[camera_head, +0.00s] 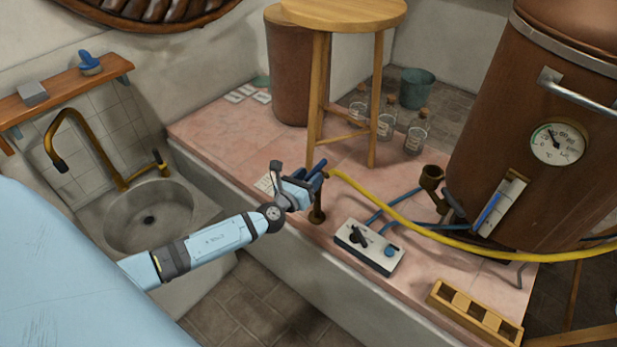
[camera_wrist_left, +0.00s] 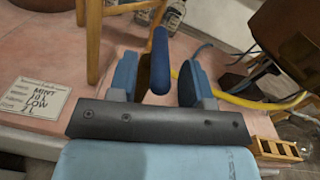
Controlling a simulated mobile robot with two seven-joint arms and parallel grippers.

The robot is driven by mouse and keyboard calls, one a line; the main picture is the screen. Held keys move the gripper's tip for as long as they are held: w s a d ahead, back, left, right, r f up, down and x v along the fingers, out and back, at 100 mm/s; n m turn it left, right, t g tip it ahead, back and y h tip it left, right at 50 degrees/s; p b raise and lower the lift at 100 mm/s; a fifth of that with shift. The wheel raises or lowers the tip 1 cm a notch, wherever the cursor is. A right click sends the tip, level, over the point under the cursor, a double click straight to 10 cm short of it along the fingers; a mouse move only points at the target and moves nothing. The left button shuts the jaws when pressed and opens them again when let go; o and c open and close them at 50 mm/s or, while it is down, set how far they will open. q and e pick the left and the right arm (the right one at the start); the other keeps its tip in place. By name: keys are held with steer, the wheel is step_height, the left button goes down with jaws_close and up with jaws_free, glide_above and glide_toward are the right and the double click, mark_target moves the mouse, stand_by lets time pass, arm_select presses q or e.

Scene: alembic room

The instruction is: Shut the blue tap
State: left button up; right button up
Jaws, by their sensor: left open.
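The blue tap handle (camera_head: 320,168) stands on a short brass pipe (camera_head: 317,213) on the pink tiled platform. In the left wrist view the dark blue lever (camera_wrist_left: 160,62) rises between my two light blue fingers. My left gripper (camera_head: 304,184) is open around the lever, with visible gaps on both sides. My right gripper is not in view.
A yellow hose (camera_head: 410,222) runs right from near the tap. A control box (camera_head: 369,246), a wooden rack (camera_head: 473,313), a stool (camera_head: 345,14) and a copper vessel (camera_head: 530,120) stand around. A written card (camera_wrist_left: 36,98) lies left of the gripper. A sink (camera_head: 150,215) is at left.

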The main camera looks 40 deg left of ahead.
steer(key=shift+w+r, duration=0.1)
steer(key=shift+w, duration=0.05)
arm_select(q)
jaws_close()
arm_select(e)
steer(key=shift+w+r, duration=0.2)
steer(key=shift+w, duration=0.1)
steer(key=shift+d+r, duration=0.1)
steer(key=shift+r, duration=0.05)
